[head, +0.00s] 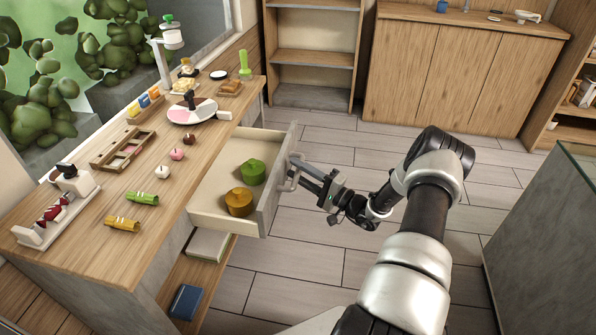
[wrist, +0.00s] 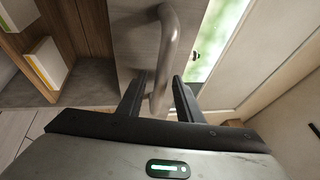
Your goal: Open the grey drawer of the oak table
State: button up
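The grey drawer (head: 272,203) of the oak table (head: 96,228) stands pulled well out, with its inside showing. A green round item (head: 252,171) and an amber round item (head: 239,202) lie in it. The drawer's curved metal handle (head: 291,178) is on its front face. My gripper (head: 300,172) is at this handle. In the wrist view the handle (wrist: 167,60) passes between the two fingers of my gripper (wrist: 160,88), with visible space beside it; the fingers look apart, not clamped.
A blue book (head: 186,301) lies on the lower shelf. A grey counter (head: 545,235) stands at the right. The floor (head: 310,245) before the drawer is clear.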

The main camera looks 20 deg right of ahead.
jog(key=v, duration=1.7)
jog(key=shift+p, duration=0.4)
jog(key=shift+s+d, duration=0.1)
jog(key=shift+d, duration=0.05)
